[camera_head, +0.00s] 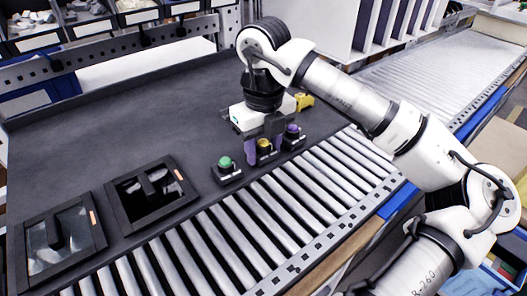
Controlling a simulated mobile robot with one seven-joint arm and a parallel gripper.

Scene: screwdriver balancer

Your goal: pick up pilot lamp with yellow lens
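The pilot lamp with the yellow lens (264,146) stands upright on a dark base, in the middle of a row of lamps by the near edge of the dark mat. My gripper (262,139) points down right over it, its dark fingers at or just behind the lens. Whether they touch the lamp, and how far apart they are, I cannot make out at this size. A lamp with a green lens (225,163) stands to the left. A lamp with a purple lens (293,130) stands to the right, close to the gripper.
A purple upright piece (250,152) is beside the yellow lamp. A yellow object (304,101) lies behind the gripper. Two black-framed trays (178,211) (100,229) lie at left. A roller conveyor (225,232) runs in front; the mat (110,115) at back left is clear.

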